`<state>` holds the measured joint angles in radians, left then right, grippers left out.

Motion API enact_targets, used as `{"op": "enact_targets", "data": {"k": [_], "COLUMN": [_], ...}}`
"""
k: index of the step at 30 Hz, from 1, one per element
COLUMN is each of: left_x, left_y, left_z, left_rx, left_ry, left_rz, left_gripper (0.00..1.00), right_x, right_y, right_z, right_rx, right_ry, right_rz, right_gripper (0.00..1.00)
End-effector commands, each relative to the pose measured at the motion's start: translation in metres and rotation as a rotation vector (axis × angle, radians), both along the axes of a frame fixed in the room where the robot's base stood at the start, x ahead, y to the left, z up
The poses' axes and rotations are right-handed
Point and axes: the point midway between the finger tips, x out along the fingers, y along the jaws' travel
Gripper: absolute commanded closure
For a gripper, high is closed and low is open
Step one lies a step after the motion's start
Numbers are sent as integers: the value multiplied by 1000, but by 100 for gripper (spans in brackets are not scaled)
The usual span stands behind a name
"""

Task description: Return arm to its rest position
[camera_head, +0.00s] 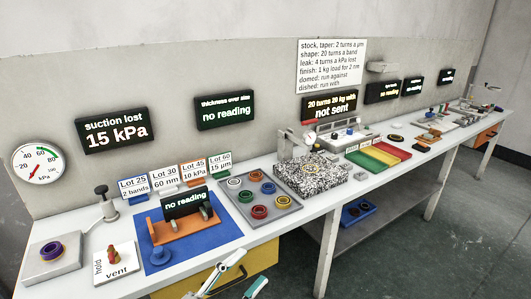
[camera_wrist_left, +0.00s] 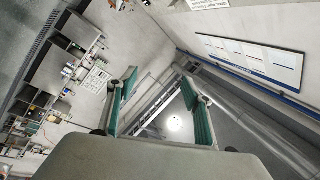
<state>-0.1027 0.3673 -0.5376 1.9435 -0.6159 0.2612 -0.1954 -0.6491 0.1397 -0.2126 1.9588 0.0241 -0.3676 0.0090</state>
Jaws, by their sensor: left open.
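My left gripper (camera_head: 252,268) shows at the bottom edge of the head view, in front of the long bench (camera_head: 345,186). Its two green-padded fingers are spread apart with nothing between them. In the left wrist view the gripper (camera_wrist_left: 160,78) is also open and empty, and the room behind it looks tilted. The rest of my left arm is hidden below the head view. My right gripper shows in neither view.
A blue mat (camera_head: 228,229) with an orange stand (camera_head: 182,232), a grey tray (camera_head: 276,213) of coloured rings and a speckled block (camera_head: 312,176) are on the bench. A yellow drawer front (camera_head: 200,280) is below, behind my gripper. Open floor (camera_head: 440,240) lies right.

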Motion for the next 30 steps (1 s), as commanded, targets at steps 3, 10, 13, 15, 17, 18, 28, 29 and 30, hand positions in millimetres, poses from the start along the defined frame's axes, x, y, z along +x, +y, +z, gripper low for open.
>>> {"op": "enact_targets", "data": {"k": [3,10,13,15,17,18,28,29,30], "left_x": [-1,-54,-85,-104,-116,-122,-131,-131,-131], "left_y": [46,118,138,147,152,155,159,158,158], "left_z": [-69,-195,-234,-253,-264,-270,-278,-278,-278], "left_rx": [-115,-264,-306,-327,-340,-345,-355,-354,-353], "left_ry": [303,781,931,1007,1054,1077,1111,1110,1110], "left_rz": [182,455,535,577,601,614,631,631,631], "left_gripper": [49,49,49,49,49,49,49,49,49], "right_x": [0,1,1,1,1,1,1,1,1], "right_y": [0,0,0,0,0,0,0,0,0], "right_z": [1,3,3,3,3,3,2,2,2], "right_rx": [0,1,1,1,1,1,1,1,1], "right_ry": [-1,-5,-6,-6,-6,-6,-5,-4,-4], "right_rz": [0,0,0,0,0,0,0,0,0], "right_gripper": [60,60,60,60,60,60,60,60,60]}}
